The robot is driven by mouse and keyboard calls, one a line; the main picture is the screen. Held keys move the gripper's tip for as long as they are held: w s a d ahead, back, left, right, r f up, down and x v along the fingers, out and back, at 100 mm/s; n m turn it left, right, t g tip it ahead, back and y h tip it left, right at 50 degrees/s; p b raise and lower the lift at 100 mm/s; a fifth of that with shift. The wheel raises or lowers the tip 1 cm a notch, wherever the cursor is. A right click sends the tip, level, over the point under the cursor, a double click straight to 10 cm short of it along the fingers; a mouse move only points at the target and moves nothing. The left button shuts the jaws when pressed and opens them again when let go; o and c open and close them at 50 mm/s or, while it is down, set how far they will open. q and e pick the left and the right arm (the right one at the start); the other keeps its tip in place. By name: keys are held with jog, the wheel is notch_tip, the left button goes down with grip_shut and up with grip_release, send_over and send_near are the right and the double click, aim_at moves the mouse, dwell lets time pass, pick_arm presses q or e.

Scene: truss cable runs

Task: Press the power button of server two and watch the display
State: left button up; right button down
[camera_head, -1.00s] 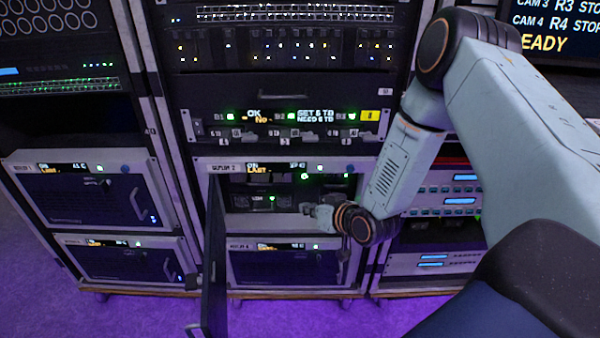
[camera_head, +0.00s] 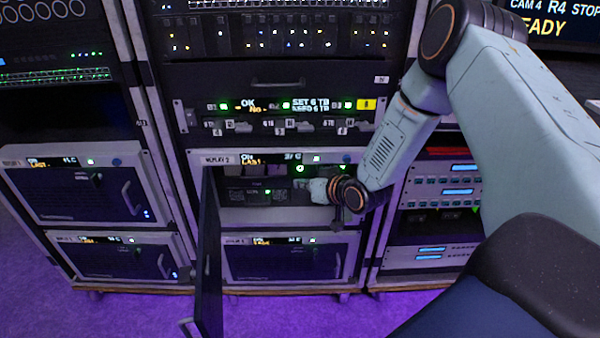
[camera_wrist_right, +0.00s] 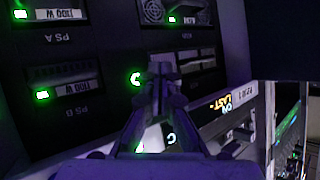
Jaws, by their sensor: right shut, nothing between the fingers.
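Server two (camera_head: 230,216), labelled with a 2, is in the middle rack with its front door (camera_head: 208,255) swung open to the left. Its small display (camera_head: 262,160) is lit with white and amber text, too small to read fully; it also shows, tilted, in the right wrist view (camera_wrist_right: 217,110). My right gripper (camera_head: 317,190) is shut and empty in front of the open bay. In the right wrist view its fingertips (camera_wrist_right: 160,66) are close to the module fronts, near a green ring light (camera_wrist_right: 136,80). I cannot tell whether they touch or whether that ring is the power button. My left gripper is not in view.
Two modules with green lights, PS A (camera_wrist_right: 57,14) and PS B (camera_wrist_right: 78,87), sit inside the bay. Another server (camera_head: 285,262) is directly below. A panel (camera_head: 280,112) with green lights and a row of handles is above. The open door bounds the left side.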

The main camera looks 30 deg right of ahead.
aim_at(300, 167)
jog(key=shift+w+d+b, duration=0.25)
jog(key=shift+w+d, duration=0.2)
jog(key=shift+w, duration=0.25)
jog(key=shift+w+d+b, duration=0.25)
jog(key=shift+w+d, duration=0.15)
jog(key=shift+w, duration=0.3)
jog(key=shift+w+d, duration=0.1)
dwell(0.4)
jog(key=shift+w+d, duration=0.15)
jog(key=shift+w, duration=0.1)
